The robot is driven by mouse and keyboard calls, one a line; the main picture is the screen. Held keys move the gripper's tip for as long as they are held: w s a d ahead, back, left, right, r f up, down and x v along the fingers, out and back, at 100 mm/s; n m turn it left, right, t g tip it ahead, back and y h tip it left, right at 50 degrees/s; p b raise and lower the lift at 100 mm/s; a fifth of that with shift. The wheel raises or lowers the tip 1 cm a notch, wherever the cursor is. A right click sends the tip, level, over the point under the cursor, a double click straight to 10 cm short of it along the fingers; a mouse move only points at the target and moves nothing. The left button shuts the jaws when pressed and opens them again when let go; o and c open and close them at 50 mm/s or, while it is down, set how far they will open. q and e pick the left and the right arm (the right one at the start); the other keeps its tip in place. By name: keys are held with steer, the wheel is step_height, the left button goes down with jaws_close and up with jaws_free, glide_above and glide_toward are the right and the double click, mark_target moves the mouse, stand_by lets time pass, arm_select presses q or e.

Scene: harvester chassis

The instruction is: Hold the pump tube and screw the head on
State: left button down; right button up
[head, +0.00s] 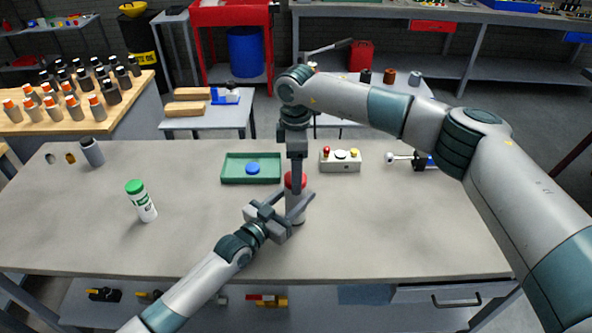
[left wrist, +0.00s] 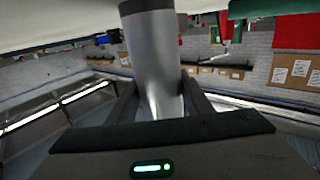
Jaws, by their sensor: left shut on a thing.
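The pump tube (head: 297,214) is a grey cylinder standing upright near the middle of the bench. A red head (head: 289,181) is at its top; I cannot tell how far it is seated. My left gripper (head: 291,212) is shut around the tube from the front left. In the left wrist view the smooth grey tube (left wrist: 153,62) stands between the two dark fingers. My right gripper (head: 297,184) points straight down over the tube, its finger in front of the red head. The arm hides part of the head, and I cannot tell whether the fingers touch it.
Behind the tube are a green tray (head: 232,177) with a blue disc (head: 253,168) and a button box (head: 341,161). A green-capped white bottle (head: 142,202) and a grey cylinder (head: 92,152) stand to the left. The front right of the bench is clear.

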arm_select(q)
steer(key=shift+f, duration=0.1)
arm_select(e)
steer(key=shift+r, duration=0.1)
step_height(320, 180, up, 12)
stand_by(0.5)
arm_select(q)
steer(key=c, duration=0.8)
jaws_free()
steer(key=shift+s+a, duration=0.1)
arm_select(e)
steer(key=shift+f, duration=0.2)
arm_select(q)
steer(key=b+v, duration=0.4)
steer(key=v, duration=1.3)
steer(key=shift+s, duration=0.1)
arm_select(e)
step_height(320, 180, down, 4)
steer(key=shift+f, duration=0.1)
